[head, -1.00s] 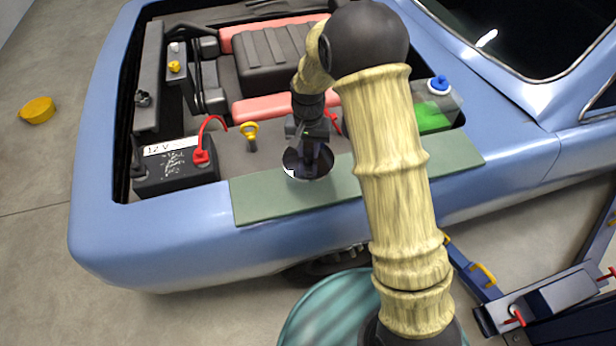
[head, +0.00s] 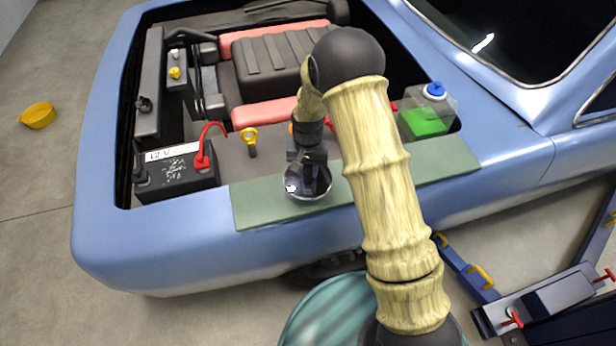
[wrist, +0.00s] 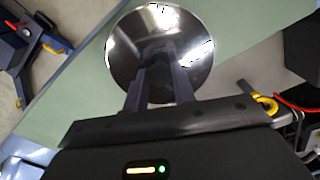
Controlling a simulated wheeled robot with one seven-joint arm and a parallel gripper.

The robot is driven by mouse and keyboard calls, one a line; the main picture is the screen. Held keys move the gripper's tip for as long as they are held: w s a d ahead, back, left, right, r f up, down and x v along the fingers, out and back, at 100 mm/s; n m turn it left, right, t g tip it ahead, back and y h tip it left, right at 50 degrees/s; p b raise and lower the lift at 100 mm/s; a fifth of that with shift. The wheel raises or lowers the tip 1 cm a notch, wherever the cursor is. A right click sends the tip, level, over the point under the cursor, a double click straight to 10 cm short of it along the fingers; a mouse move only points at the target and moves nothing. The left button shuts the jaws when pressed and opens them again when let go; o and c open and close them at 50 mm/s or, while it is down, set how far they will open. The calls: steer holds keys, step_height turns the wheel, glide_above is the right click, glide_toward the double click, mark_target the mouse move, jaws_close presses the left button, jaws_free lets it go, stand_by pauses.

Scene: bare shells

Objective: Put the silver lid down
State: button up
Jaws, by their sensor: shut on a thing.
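The silver lid (head: 296,186) is a round, shiny disc over the green mat (head: 262,208) on the car's blue fender. It also shows in the wrist view (wrist: 190,75), with the green mat (wrist: 90,85) around it. My gripper (head: 309,186) points down at the lid's middle. In the wrist view my gripper (wrist: 160,72) has its two fingers close together at the lid's centre, shut on it. The fingers hide the part they grip. I cannot tell whether the lid touches the mat or is just above it.
A black battery (head: 178,172) and a yellow-ringed dipstick (head: 250,140) stand left of the gripper. A bottle of green fluid (head: 428,118) with a blue cap stands to the right. The mat is bare on both sides of the lid.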

mark_target(308, 179)
steer(key=shift+f+p, duration=0.65)
steer(key=shift+f, duration=1.35)
steer(key=shift+f, duration=0.2)
steer(key=o, duration=1)
steer(key=shift+r, duration=0.1)
step_height(308, 179, up, 12)
steer(key=b, duration=0.4)
steer(key=shift+r, duration=0.1)
